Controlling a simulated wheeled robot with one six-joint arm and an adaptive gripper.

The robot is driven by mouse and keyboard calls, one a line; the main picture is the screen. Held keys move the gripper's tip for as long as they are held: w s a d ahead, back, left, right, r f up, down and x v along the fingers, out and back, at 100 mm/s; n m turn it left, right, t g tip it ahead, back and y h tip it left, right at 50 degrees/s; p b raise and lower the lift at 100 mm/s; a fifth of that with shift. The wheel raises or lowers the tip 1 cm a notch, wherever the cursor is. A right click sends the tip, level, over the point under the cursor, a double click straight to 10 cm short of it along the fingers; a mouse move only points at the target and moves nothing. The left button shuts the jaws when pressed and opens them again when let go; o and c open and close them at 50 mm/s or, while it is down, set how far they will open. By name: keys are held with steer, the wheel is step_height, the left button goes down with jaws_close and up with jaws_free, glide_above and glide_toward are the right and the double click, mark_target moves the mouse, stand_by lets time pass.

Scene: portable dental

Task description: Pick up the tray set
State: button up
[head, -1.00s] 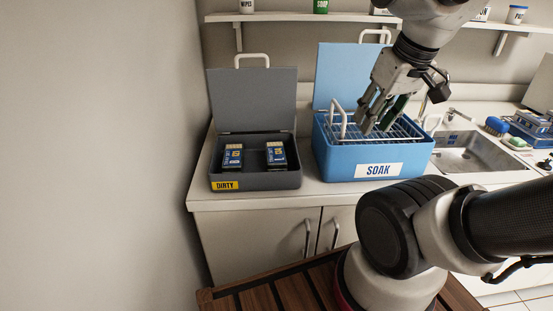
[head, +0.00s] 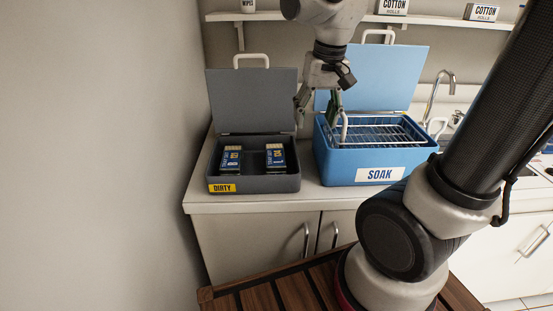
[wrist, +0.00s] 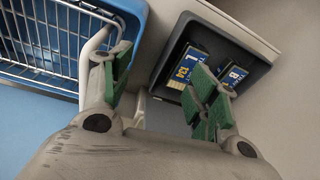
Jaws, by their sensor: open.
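Two dark blue tray sets with labels lie in the open grey DIRTY box (head: 255,184). The left set (head: 230,160) and the right set (head: 275,157) lie side by side with a gap between them. In the wrist view the sets (wrist: 187,68) and (wrist: 234,76) show partly behind my right finger. My gripper (head: 318,113) is open and empty. It hangs above the gap between the grey box and the blue SOAK box (head: 340,165), with its right finger near the white basket handle.
The SOAK box holds a white wire basket (head: 385,132) with raised handles. Both lids stand open behind the boxes, the grey lid (head: 250,100) and the blue lid (head: 385,75). A shelf (head: 430,22) runs above, and a wall is at the left.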

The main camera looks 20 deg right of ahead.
steer(key=m+g, duration=0.1)
steer(key=g, duration=0.1)
glide_above(275, 154)
steer(key=s, duration=0.1)
steer(key=f, duration=0.7)
steer(key=shift+d+f, duration=0.3)
steer(key=f, duration=0.5)
steer(key=w+f, duration=0.1)
steer(key=f, duration=0.2)
steer(key=shift+a+f, duration=0.2)
steer(key=shift+a, duration=0.1)
steer(key=c, duration=1)
